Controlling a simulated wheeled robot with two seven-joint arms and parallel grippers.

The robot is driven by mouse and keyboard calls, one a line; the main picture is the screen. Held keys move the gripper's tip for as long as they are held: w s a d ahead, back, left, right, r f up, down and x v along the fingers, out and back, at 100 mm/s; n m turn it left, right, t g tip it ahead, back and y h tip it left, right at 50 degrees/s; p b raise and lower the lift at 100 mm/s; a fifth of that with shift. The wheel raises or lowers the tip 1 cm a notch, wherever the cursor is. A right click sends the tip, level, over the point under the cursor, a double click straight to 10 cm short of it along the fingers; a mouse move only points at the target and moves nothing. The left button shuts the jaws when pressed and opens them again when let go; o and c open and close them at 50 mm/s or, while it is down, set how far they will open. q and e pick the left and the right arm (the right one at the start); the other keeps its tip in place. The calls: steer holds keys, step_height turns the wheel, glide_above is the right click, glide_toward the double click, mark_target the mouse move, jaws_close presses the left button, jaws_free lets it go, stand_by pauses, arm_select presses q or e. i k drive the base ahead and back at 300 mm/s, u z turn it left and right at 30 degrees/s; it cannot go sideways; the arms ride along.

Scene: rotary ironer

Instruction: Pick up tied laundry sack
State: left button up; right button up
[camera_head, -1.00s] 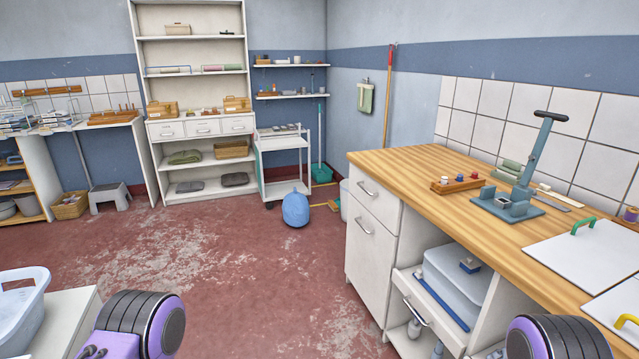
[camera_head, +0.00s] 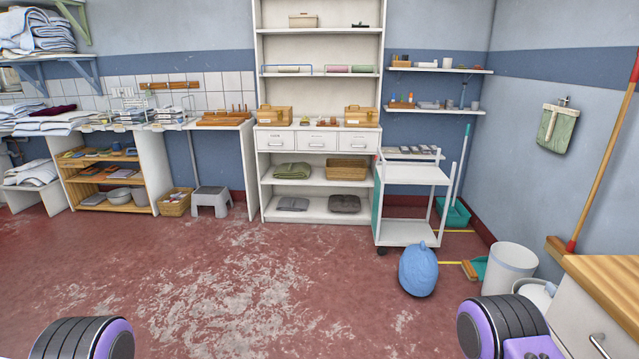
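A blue tied laundry sack (camera_head: 418,271) stands on the red floor right of centre, with its tied neck on top. It sits in front of a white trolley and apart from both of my arms. Only rounded black and purple parts of my arms show at the bottom left and bottom right. Both grippers are out of the picture.
A white wheeled trolley (camera_head: 410,176) stands behind the sack. A white bin (camera_head: 511,268) and a broom (camera_head: 571,246) are to its right, near a wood-topped counter (camera_head: 606,285). A grey step stool (camera_head: 211,201) is by the back wall. The floor at centre and left is open.

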mark_target(418, 268)
steer(key=u, duration=0.05)
steer(key=i, duration=2.55)
steer(key=z, duration=0.75)
steer(key=i, duration=1.65)
steer(key=z, duration=1.55)
steer(key=i, duration=0.85)
steer(key=z, duration=0.35)
